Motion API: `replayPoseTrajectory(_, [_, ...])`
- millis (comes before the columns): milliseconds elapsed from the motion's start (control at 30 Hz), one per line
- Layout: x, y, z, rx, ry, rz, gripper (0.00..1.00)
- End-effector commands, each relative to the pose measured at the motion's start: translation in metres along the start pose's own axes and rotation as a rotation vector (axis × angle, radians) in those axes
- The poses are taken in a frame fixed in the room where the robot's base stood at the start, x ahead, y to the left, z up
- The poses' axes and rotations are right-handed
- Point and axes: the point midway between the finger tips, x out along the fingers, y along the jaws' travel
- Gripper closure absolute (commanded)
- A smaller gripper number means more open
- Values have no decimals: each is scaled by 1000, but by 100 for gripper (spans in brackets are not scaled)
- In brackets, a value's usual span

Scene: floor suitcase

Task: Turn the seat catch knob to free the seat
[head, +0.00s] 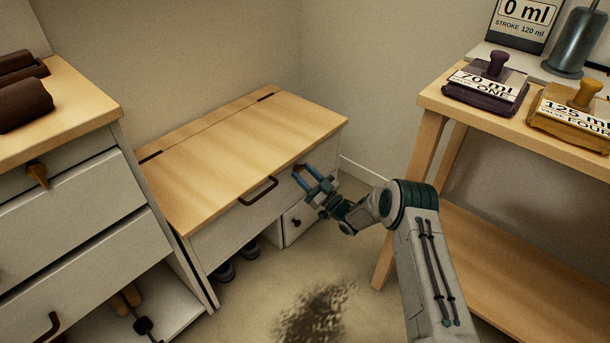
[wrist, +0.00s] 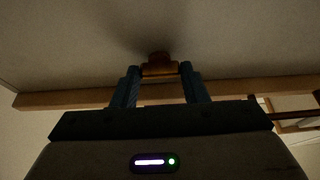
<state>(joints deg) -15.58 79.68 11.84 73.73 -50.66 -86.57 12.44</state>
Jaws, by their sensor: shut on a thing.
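The seat (head: 240,150) is a wooden lid on a white bench, lying flat and closed, with a dark handle (head: 259,191) on the front. The seat catch knob (wrist: 160,67) is orange-brown and sits on the bench's front face; it shows between my fingertips in the wrist view. In the head view the knob (head: 299,169) is small and partly hidden by my gripper. My gripper (head: 312,174) has blue fingers and is shut on the knob at the right end of the bench front. The wrist view is dark, so the knob's exact angle is hard to tell.
A small drawer (head: 297,222) is under the bench's right end, and dark shoes are beneath the bench. A drawer cabinet (head: 70,200) stands at left. A wooden table (head: 440,104) with labelled blocks stands at right. A dark stain (head: 318,310) marks the open floor.

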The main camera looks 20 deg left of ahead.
Motion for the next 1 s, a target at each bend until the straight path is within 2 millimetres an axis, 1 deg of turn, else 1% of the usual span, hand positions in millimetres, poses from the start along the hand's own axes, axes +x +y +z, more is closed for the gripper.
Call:
replayPoseTrajectory(267, [-1,0,1,-1,-3,0,83])
replayPoseTrajectory(300, [-1,0,1,-1,-3,0,52])
replayPoseTrajectory(333, [-1,0,1,-1,-3,0,43])
replayPoseTrajectory(367, [-1,0,1,-1,-2,0,38])
replayPoseTrajectory(800, [0,0,0,11,-1,5,38])
replayPoseTrajectory(867, [0,-1,0,33,0,14,38])
replayPoseTrajectory(1000, [0,-2,0,151,-1,63,38])
